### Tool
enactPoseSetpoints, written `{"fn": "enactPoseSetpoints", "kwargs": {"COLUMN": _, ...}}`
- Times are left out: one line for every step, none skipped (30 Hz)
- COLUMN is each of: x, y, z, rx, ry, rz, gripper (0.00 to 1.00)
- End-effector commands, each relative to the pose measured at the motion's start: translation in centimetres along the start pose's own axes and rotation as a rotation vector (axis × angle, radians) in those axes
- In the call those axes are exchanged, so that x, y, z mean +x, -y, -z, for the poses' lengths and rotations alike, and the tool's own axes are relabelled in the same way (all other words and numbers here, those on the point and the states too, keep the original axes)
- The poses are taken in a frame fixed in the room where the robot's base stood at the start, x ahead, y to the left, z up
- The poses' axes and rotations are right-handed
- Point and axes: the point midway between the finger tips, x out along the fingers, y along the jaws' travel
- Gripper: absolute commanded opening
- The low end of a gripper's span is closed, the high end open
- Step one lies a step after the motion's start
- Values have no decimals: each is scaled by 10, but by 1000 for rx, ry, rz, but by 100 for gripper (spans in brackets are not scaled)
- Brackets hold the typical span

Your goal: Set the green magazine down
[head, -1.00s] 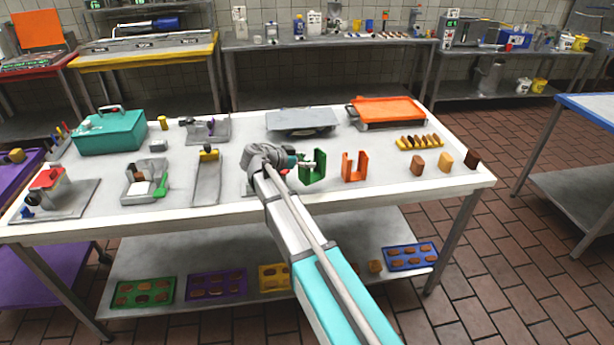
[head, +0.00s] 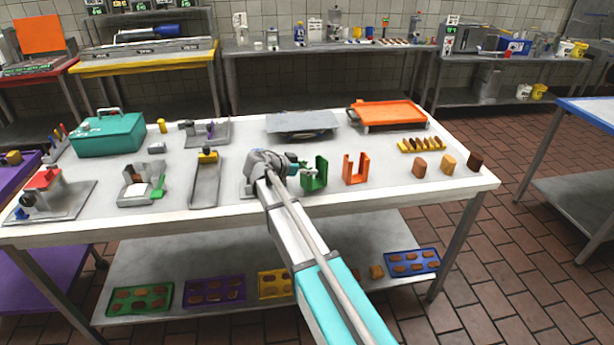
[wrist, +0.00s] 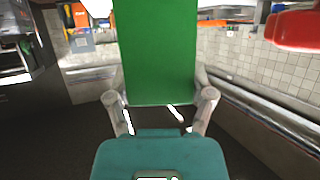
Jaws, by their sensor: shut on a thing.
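The green magazine (head: 316,175) is an upright U-shaped holder over the front middle of the white table (head: 120,227). My gripper (head: 297,169) is shut on its left side. In the wrist view, the magazine (wrist: 157,50) is a broad green panel between the two fingers of my gripper (wrist: 160,103). In the head view the magazine's lower edge is close to the tabletop; I cannot tell whether it touches.
An orange magazine (head: 356,170) stands just to the right. Several brown and tan blocks (head: 448,164) stand farther right. A grey plate device (head: 301,123) and an orange tray (head: 390,113) are behind. A grey slide fixture (head: 205,181) is to the left.

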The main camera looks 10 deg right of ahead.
Motion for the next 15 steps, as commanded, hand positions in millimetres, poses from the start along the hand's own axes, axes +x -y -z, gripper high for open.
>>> {"fn": "enactPoseSetpoints", "kwargs": {"x": 3, "y": 0, "z": -8, "rx": 0, "ry": -1, "rz": 0, "gripper": 14}}
{"fn": "enactPoseSetpoints", "kwargs": {"x": 4, "y": 0, "z": -9, "rx": 0, "ry": -1, "rz": 0, "gripper": 14}}
{"fn": "enactPoseSetpoints", "kwargs": {"x": 4, "y": 0, "z": -11, "rx": 0, "ry": -1, "rz": 0, "gripper": 14}}
{"fn": "enactPoseSetpoints", "kwargs": {"x": 5, "y": 0, "z": -12, "rx": 0, "ry": -1, "rz": 0, "gripper": 14}}
{"fn": "enactPoseSetpoints", "kwargs": {"x": 5, "y": 0, "z": -12, "rx": 0, "ry": -1, "rz": 0, "gripper": 14}}
{"fn": "enactPoseSetpoints", "kwargs": {"x": 5, "y": 0, "z": -13, "rx": 0, "ry": -1, "rz": 0, "gripper": 14}}
{"fn": "enactPoseSetpoints", "kwargs": {"x": 6, "y": 0, "z": -13, "rx": 0, "ry": -1, "rz": 0, "gripper": 14}}
{"fn": "enactPoseSetpoints", "kwargs": {"x": 6, "y": 0, "z": -13, "rx": 0, "ry": -1, "rz": 0, "gripper": 14}}
{"fn": "enactPoseSetpoints", "kwargs": {"x": 5, "y": 0, "z": -13, "rx": 0, "ry": -1, "rz": 0, "gripper": 14}}
{"fn": "enactPoseSetpoints", "kwargs": {"x": 5, "y": 0, "z": -13, "rx": 0, "ry": -1, "rz": 0, "gripper": 14}}
{"fn": "enactPoseSetpoints", "kwargs": {"x": 5, "y": 0, "z": -12, "rx": 0, "ry": -1, "rz": 0, "gripper": 14}}
{"fn": "enactPoseSetpoints", "kwargs": {"x": 5, "y": 0, "z": -12, "rx": 0, "ry": -1, "rz": 0, "gripper": 14}}
{"fn": "enactPoseSetpoints", "kwargs": {"x": 5, "y": 0, "z": -12, "rx": 0, "ry": -1, "rz": 0, "gripper": 14}}
{"fn": "enactPoseSetpoints", "kwargs": {"x": 5, "y": 0, "z": -12, "rx": 0, "ry": -1, "rz": 0, "gripper": 14}}
{"fn": "enactPoseSetpoints", "kwargs": {"x": 5, "y": 0, "z": -12, "rx": 0, "ry": -1, "rz": 0, "gripper": 14}}
